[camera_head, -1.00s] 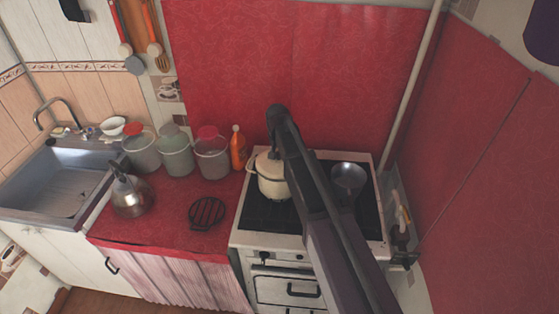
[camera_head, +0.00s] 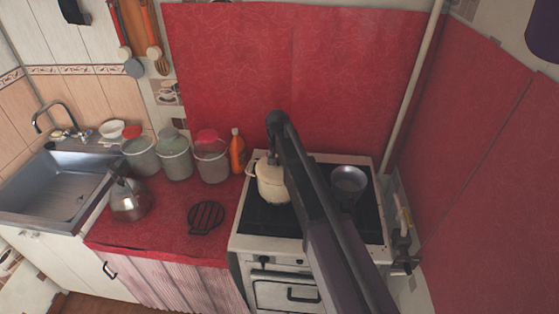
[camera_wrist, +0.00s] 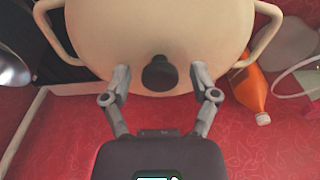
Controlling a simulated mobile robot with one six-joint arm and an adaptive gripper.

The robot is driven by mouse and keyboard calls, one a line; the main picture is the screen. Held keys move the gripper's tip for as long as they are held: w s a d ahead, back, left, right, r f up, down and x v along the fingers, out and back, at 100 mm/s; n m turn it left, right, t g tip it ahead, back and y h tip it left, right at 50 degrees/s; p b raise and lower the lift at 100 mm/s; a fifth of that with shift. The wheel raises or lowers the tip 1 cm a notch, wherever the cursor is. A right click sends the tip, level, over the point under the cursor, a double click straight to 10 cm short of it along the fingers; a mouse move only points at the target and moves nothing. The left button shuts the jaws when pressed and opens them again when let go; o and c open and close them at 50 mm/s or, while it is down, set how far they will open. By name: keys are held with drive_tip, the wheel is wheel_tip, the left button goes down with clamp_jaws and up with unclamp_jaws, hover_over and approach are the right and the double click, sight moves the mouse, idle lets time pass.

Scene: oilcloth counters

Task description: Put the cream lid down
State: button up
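The cream lid (camera_wrist: 120,45) fills the top of the wrist view, its dark round knob (camera_wrist: 158,73) near the middle. It appears to sit on the cream pot (camera_head: 268,187), whose side handles show in the wrist view. The pot stands at the back left of the stove, partly hidden by my arm in the head view. My gripper (camera_wrist: 160,77) is open, one fingertip on each side of the knob with a gap to it. The fingers do not show clearly in the head view.
A metal pan (camera_head: 348,180) stands on the stove (camera_head: 262,222) right of the pot. An orange bottle (camera_head: 237,152) stands close left of the pot. A black trivet (camera_head: 206,217), a kettle (camera_head: 130,200) and several canisters occupy the red counter (camera_head: 165,232).

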sight(278, 163)
drive_tip(key=shift+r, duration=0.2)
wheel_tip(278, 163, up, 12)
drive_tip(key=s+p, duration=0.1)
drive_tip(key=p, duration=1.1)
drive_tip(key=shift+s, duration=0.2)
drive_tip(key=shift+s+f, duration=0.1)
idle(0.8)
drive_tip(key=s+d+n+g, duration=0.1)
drive_tip(key=s+d, duration=2.2)
drive_tip(key=s, duration=0.1)
drive_tip(key=shift+d, duration=0.2)
